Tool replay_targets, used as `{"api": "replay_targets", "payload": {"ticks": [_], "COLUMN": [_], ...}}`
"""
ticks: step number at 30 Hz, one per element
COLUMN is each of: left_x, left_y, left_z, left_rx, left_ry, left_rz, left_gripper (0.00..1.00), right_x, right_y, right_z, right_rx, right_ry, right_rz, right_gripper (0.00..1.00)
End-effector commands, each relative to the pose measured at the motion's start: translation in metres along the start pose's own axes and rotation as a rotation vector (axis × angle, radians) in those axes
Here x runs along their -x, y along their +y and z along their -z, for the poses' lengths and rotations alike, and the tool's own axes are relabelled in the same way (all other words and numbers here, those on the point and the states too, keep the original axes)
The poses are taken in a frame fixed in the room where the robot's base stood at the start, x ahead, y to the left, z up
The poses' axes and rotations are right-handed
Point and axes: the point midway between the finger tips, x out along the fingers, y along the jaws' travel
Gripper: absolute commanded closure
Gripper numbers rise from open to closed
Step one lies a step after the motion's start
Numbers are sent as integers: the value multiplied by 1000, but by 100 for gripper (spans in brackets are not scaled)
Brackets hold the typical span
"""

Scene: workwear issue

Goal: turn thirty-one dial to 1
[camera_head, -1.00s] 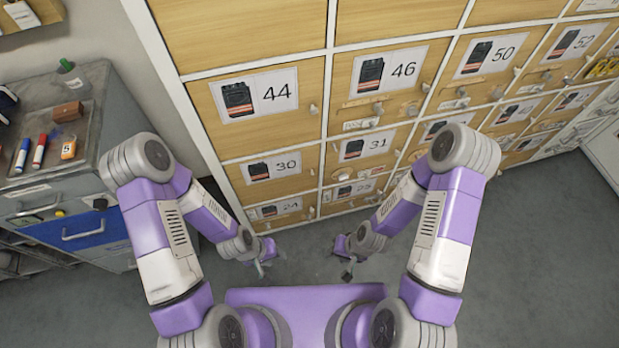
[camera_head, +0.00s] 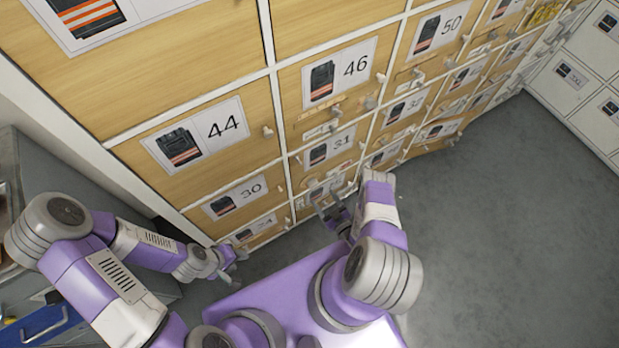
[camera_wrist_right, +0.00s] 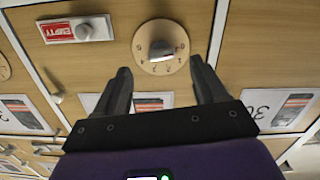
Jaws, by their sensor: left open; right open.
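The locker door labelled 31 (camera_head: 331,147) is in the middle of the lower rows in the head view. The digit the knob points at is too small to tell. My right gripper (camera_wrist_right: 161,78) is open and empty, its fingers pointing at the dial, apart from the knob. In the head view it (camera_head: 322,198) is by the lower doors. My left gripper (camera_head: 232,260) is open below door 24.
A red EMPTY plate (camera_wrist_right: 59,31) with a small knob is left of the dial in the wrist view. Door knobs stick out across the locker front. A grey cabinet (camera_head: 50,165) stands at the left. The floor (camera_head: 480,230) at the right is clear.

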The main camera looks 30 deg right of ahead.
Motion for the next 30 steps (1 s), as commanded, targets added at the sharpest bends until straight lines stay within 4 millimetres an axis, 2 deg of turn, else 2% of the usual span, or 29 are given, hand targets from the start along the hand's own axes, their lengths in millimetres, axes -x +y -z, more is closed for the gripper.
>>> {"api": "replay_targets", "payload": {"ticks": [2,5,18,22,30], "left_x": [0,-2,-15,-16,-16], "left_y": [0,-1,-6,-6,-6], "left_z": [0,0,0,0,0], "left_rx": [0,1,0,0,0], "left_ry": [-1,-1,-1,-1,0], "left_rz": [0,0,0,0,0], "left_gripper": [57,57,57,57,57], "right_x": [8,7,-55,-63,-64], "right_y": [-2,-2,-2,-2,-2], "right_z": [0,2,7,8,8], "right_rx": [14,22,22,21,20], "right_ry": [47,77,80,77,76], "right_rz": [-4,-6,-7,-8,-8], "right_gripper": [29,29,29,29,29]}}
